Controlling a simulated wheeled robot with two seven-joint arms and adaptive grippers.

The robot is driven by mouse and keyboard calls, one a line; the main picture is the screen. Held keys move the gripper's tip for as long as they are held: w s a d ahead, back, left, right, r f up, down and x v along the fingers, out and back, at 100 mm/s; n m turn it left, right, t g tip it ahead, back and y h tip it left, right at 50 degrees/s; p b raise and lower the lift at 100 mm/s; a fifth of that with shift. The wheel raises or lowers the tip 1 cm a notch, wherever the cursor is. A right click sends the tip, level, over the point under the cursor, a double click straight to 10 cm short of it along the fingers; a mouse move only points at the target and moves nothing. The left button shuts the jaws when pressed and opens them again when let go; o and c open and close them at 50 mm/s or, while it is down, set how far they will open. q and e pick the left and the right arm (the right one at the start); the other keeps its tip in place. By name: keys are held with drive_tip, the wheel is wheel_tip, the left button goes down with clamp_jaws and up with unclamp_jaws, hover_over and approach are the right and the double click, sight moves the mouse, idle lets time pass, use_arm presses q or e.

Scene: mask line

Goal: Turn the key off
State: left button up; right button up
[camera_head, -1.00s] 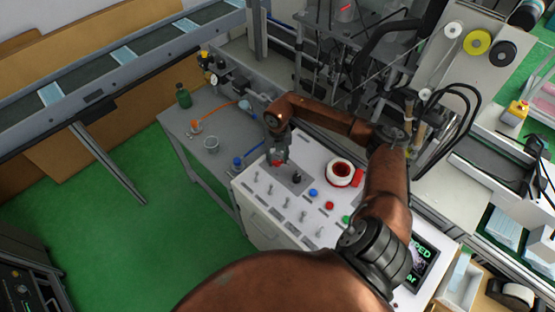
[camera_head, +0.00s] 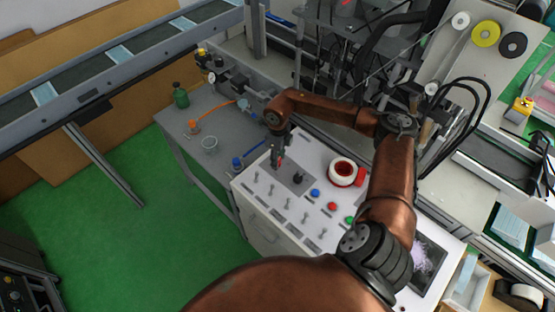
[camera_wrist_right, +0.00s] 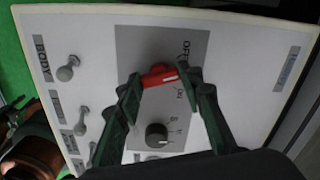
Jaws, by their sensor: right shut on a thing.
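The red key switch (camera_wrist_right: 158,77) sits on a grey plate (camera_wrist_right: 160,40) marked OFF and ON. In the wrist view its red handle lies slightly slanted, its right end near the OFF and ON marks. My right gripper (camera_wrist_right: 158,74) is shut on it, one fingertip at each end. In the head view the right gripper (camera_head: 279,158) points down at the left part of the white control panel (camera_head: 262,178), and mostly hides the key. My left gripper is not in view.
A black knob (camera_wrist_right: 157,134) is close to the key. Several metal toggle switches (camera_head: 271,188) line the panel's near edge. Blue (camera_head: 315,193) and red (camera_head: 332,206) buttons and a red-and-white ring (camera_head: 343,172) are to the right. A screen (camera_head: 425,262) is partly behind my arm.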

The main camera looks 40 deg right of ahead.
drive_tip(key=n+b, duration=0.1)
drive_tip(key=n, duration=0.4)
drive_tip(key=shift+n, duration=0.3)
idle(0.4)
drive_tip(key=o, duration=1.2)
drive_tip(key=shift+c, duration=0.2)
drive_tip(key=shift+r, duration=0.1)
wheel_tip(320, 180, up, 12)
